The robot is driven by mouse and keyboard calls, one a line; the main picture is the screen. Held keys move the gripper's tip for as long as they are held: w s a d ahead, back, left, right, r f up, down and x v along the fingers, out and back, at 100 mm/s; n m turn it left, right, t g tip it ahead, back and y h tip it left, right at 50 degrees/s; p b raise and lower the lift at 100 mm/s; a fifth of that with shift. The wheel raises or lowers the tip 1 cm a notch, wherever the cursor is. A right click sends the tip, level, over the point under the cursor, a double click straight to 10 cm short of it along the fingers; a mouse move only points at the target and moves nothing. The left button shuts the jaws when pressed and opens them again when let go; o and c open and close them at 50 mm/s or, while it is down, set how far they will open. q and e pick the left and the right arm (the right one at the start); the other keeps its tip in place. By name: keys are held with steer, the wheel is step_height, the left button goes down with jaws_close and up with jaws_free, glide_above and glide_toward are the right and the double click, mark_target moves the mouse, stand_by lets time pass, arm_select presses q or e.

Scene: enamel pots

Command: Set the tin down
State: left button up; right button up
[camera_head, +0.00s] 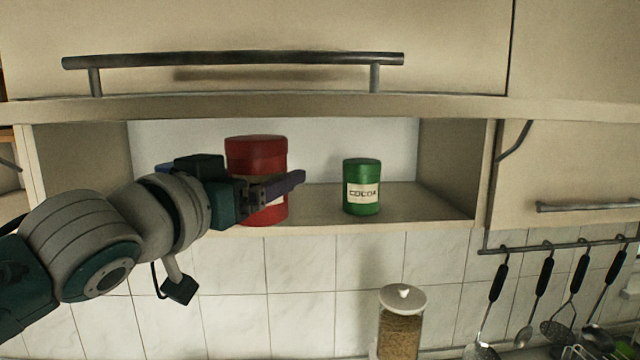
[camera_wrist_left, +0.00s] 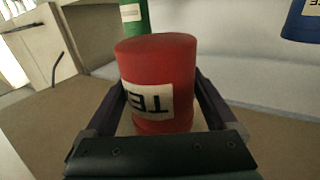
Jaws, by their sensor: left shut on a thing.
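The red tin (camera_head: 256,153) is upright in the open wall cupboard, above the front part of its shelf (camera_head: 420,205). My left gripper (camera_head: 270,188) is shut on the red tin, with one finger on each side of it. In the left wrist view the red tin (camera_wrist_left: 157,65) fills the space between the fingers, its pale label upside down and partly hidden. Whether its base touches the shelf cannot be told. My right gripper is not in view.
A green cocoa tin (camera_head: 362,172) stands on the shelf to the right. A blue tin (camera_wrist_left: 302,22) is mostly hidden behind my arm in the head view. Shelf is clear between red and green tins. Below are a lidded jar (camera_head: 401,335) and hanging utensils (camera_head: 545,290).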

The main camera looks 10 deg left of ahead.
arm_select(q)
steer(key=s+d+f+n+y, duration=0.25)
steer(key=s+f+y, duration=0.2)
steer(key=s, duration=0.55)
steer(key=s+a+r+n+y, duration=0.2)
steer(key=s+a+n+y, duration=0.1)
steer(key=s, duration=0.4)
steer(key=s+a+r+n+g+y, duration=0.1)
steer(key=s+a+r+n+y, duration=0.2)
steer(key=s+y, duration=0.3)
steer(key=shift+s+a+r+g, duration=0.25)
steer(key=shift+s+r+g, duration=0.05)
steer(key=shift+s, duration=0.45)
